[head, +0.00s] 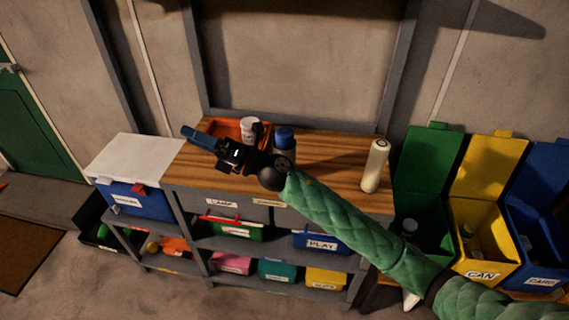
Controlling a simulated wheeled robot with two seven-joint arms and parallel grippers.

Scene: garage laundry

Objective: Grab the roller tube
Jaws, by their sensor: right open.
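A cream cylinder with a pale top (375,166), which looks like the roller tube, stands upright near the right end of the wooden bench top (330,152). My right gripper (205,141) is over the left part of the bench, well to the left of the cylinder and apart from it. It is open; I cannot make out anything between its fingers. My green-sleeved right arm reaches across from the lower right, passing in front of the bench. My left gripper is not in view.
A white can (249,128), a blue-topped can (284,138) and an orange tray (222,127) are close behind my gripper. Labelled bins fill the shelves below. Green, yellow (483,225) and blue open bins stand at right. The bench between the blue-topped can and the cylinder is clear.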

